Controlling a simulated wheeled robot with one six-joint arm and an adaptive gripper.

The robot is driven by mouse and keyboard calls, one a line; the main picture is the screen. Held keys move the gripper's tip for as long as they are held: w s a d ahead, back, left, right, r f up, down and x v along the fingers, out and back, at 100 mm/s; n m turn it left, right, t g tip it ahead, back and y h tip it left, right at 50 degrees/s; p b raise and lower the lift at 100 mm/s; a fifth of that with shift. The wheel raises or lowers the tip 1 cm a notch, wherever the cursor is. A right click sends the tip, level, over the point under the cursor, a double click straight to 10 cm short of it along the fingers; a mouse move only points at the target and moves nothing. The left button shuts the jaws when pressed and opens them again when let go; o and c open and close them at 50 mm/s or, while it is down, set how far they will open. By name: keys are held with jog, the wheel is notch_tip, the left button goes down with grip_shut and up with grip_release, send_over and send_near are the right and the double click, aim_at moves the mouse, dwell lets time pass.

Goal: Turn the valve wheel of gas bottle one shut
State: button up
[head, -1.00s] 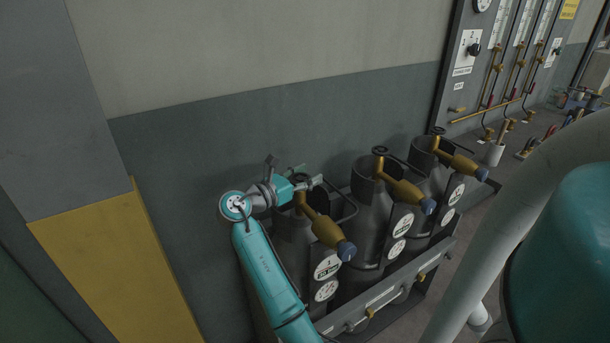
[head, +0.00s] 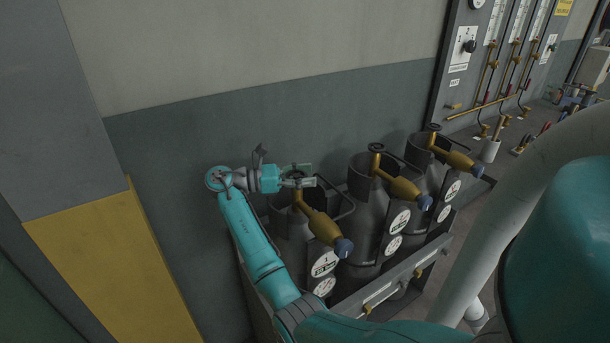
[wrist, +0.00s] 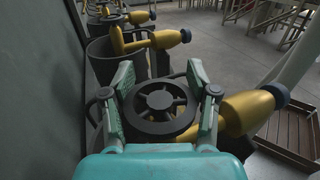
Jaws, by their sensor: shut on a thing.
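Gas bottle one (head: 291,223) is the nearest of the dark grey bottles in the rack, with a brass valve body (head: 320,227) and a blue cap pointing front right. Its black spoked valve wheel (wrist: 160,107) fills the middle of the wrist view. My gripper (wrist: 160,92) is shut on the wheel, one finger on each side of its rim. In the head view my gripper (head: 300,176) reaches in from the left over the bottle's collar, and the wheel there is mostly hidden by the fingers.
Two more bottles, one in the middle (head: 367,195) and one on the right (head: 424,160), stand beside it with brass valves and black wheels. The rack (head: 378,290) has a front rail. A grey wall (head: 270,140) runs close behind. A panel with gauges and pipes (head: 490,60) is at the back right.

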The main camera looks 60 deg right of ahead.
aim_at(305, 174)
jog(key=shift+f, duration=0.1)
jog(key=o, duration=1)
notch_tip(305, 174, up, 10)
jog(key=shift+r, duration=0.1)
jog(key=shift+c, duration=0.2)
